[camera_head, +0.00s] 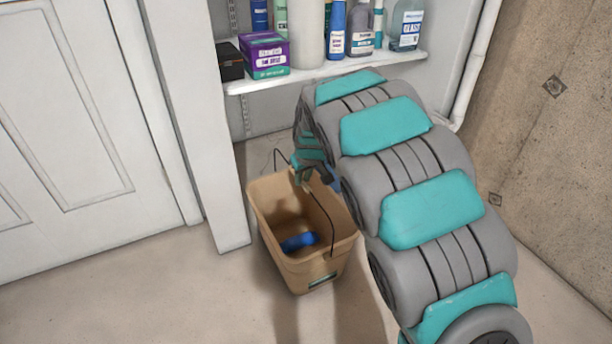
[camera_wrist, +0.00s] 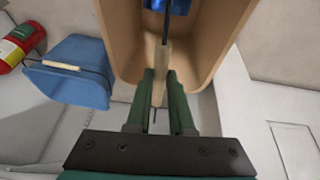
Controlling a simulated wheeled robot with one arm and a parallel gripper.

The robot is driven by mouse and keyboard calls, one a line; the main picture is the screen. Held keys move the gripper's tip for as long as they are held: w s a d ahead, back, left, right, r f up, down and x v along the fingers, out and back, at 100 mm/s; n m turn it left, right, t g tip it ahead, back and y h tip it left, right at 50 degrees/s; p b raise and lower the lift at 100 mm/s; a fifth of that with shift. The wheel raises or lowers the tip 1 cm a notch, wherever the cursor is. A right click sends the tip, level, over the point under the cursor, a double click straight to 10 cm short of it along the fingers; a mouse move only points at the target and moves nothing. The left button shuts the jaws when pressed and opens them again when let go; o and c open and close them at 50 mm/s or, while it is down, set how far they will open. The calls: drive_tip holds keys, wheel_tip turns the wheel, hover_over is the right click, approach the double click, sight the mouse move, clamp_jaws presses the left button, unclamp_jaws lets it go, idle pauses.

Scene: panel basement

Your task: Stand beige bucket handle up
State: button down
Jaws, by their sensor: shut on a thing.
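The beige bucket (camera_head: 272,243) is in front of the shelf alcove, its open top facing up and a small blue object (camera_head: 299,242) inside. I cannot tell whether its base touches the floor. Its thin dark wire handle (camera_head: 332,232) rises from the rim toward my gripper (camera_head: 305,172). In the wrist view my gripper (camera_wrist: 157,85) is shut on the pale handle grip (camera_wrist: 159,78), a green finger on each side. The beige bucket (camera_wrist: 212,52) lies just beyond the fingers in that view.
A blue bucket (camera_wrist: 68,75) with a pale handle grip and a red container (camera_wrist: 18,45) show at left in the wrist view. A white shelf (camera_head: 330,75) with several bottles and a purple box (camera_head: 265,55) is above. Floor (camera_head: 150,290) at left is clear.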

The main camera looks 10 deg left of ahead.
drive_tip(key=shift+f, duration=0.1)
drive_tip(key=c, duration=0.8)
unclamp_jaws()
drive_tip(key=v, duration=0.8)
drive_tip(key=shift+w+a+p, duration=0.1)
drive_tip(key=shift+p, duration=0.3)
